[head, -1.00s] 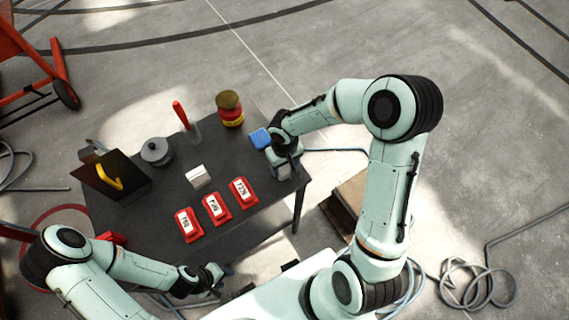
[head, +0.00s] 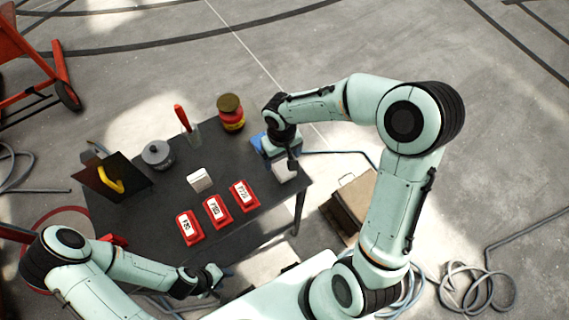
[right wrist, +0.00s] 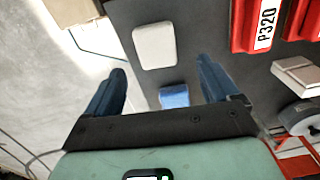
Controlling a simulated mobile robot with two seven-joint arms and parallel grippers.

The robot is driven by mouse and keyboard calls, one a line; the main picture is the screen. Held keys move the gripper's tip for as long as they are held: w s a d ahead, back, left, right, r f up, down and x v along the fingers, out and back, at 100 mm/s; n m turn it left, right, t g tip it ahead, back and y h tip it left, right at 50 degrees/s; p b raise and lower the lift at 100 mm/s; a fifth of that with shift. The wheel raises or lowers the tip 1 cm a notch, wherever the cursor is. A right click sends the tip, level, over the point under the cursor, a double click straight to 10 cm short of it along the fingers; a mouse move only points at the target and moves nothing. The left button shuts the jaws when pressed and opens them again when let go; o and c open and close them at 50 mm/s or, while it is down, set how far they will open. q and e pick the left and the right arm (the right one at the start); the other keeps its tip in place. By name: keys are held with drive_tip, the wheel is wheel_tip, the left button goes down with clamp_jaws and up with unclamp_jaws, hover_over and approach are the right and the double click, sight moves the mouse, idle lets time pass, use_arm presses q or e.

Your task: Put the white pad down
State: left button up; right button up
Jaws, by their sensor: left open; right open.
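The white pad (head: 284,173) lies flat near the right edge of the dark table (head: 235,221). In the right wrist view the pad (right wrist: 154,45) is just beyond the fingertips, apart from both. My right gripper (right wrist: 160,72) is open and empty above the table; in the head view it (head: 280,158) is partly hidden by its own wrist, beside the pad. My left gripper (head: 217,280) is open and empty, low in front of the table's front edge.
A blue block (head: 257,141) lies behind the pad, close to my right wrist. Red blocks with labels, such as P320 (right wrist: 266,22), lie along the front. A white block (head: 199,180), a grey pot (head: 157,154) and a red-yellow jar (head: 231,116) stand on the table.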

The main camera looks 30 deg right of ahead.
use_arm(q)
drive_tip(key=shift+w+r, duration=0.35)
drive_tip(key=shift+r, duration=0.05)
use_arm(e)
wheel_tip(320, 180, up, 7)
drive_tip(key=shift+f, duration=0.2)
